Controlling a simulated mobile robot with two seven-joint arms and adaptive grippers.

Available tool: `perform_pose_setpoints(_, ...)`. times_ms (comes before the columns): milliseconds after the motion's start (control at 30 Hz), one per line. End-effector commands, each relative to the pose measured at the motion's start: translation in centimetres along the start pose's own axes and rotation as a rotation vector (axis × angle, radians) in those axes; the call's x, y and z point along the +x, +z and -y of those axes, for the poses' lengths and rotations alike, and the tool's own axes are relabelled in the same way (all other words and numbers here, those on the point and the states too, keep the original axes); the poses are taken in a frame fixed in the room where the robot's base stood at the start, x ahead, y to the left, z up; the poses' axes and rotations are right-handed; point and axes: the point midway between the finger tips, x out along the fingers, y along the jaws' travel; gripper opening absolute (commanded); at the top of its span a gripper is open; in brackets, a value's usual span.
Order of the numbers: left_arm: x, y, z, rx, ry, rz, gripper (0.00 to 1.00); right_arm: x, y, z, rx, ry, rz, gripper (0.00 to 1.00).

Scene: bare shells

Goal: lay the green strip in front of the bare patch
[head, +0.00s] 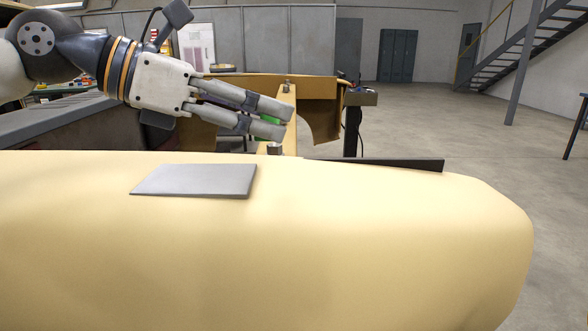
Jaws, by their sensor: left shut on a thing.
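My left gripper (288,117) comes in from the left and is shut on the green strip (269,119). Only small bits of green show between its two fingers; they hide the rest. The gripper is above and beyond the far edge of a large cream shell (350,240). A flat grey rectangle (195,181) lies on top of the shell, left of the middle; I cannot tell whether it is the bare patch or a plate. The gripper is beyond it and to its right. My right gripper is not in view.
A dark narrow bar (400,165) runs along the shell's far right edge. Behind stand a tan curved panel (318,108) and a dark post (352,130). The shell's top is otherwise clear in front and to the right. Open floor (460,130) lies at the right.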

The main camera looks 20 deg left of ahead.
Motion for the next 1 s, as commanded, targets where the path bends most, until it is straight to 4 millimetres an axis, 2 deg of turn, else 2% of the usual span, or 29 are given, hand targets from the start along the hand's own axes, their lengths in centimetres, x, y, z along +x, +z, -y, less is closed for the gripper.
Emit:
perform_pose_setpoints(33,1.5,-1.2,0.2,-0.007,-0.005,-0.008,0.39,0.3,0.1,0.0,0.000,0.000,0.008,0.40)
perform_pose_setpoints(100,2.9,-1.9,0.4,-0.005,-0.003,-0.006,0.39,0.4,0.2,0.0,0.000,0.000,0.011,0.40)
perform_pose_setpoints(333,5.9,-3.8,0.9,-0.004,-0.001,-0.004,0.39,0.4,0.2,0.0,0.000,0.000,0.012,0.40)
perform_pose_setpoints(500,6.6,-5.9,0.9,-0.003,0.000,0.001,0.39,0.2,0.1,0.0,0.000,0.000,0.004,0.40)
perform_pose_setpoints(800,6.7,-6.2,0.8,-0.003,0.000,0.001,0.39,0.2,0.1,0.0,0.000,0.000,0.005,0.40)
perform_pose_setpoints(833,6.7,-6.2,0.8,-0.003,0.001,0.001,0.52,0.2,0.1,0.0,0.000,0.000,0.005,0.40)
perform_pose_setpoints(900,6.7,-6.2,0.8,-0.003,0.001,0.001,0.68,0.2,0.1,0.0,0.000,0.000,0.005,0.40)
perform_pose_setpoints(1000,6.7,-6.2,0.8,-0.003,0.001,0.001,0.70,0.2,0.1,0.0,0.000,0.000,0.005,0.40)
